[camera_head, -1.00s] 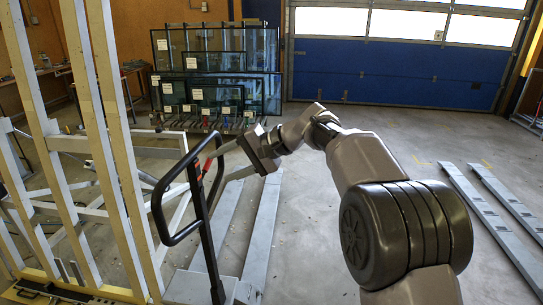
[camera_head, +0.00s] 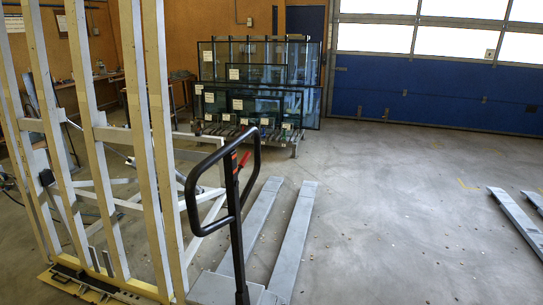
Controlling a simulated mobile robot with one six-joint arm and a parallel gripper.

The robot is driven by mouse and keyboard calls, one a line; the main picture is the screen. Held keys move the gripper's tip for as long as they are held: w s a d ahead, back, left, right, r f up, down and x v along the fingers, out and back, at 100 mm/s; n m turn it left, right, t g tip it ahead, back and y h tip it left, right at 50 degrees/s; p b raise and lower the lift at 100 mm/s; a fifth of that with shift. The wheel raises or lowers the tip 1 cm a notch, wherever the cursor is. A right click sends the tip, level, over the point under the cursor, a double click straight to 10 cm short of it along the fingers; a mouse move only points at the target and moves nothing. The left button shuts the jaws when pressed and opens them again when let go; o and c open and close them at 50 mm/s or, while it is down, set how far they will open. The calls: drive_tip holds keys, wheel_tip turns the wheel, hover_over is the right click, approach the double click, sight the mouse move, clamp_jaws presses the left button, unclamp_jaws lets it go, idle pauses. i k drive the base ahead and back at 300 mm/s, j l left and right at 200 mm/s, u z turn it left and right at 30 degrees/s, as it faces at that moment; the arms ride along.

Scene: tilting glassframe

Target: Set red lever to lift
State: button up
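The red lever (camera_head: 243,162) is a small piece on the handle of the pallet jack. It sits at the lower middle of the black loop handle (camera_head: 190,192), and its tip points up and to the right. The jack's grey forks (camera_head: 291,240) reach away from me along the floor. My gripper and arm are out of the picture now, so I cannot see where they are relative to the lever. The exact lever setting is too small to tell.
A tall tilting frame of pale beams (camera_head: 160,130) stands close on the left of the jack. A rack with glass panes (camera_head: 259,76) is behind. More grey forks (camera_head: 515,222) lie at the right edge. The floor between is clear.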

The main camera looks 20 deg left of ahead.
sight(242, 164)
drive_tip(key=i+j+u, duration=0.15)
drive_tip(key=i, duration=0.3)
drive_tip(key=i+j+u, duration=0.15)
drive_tip(key=i, duration=0.3)
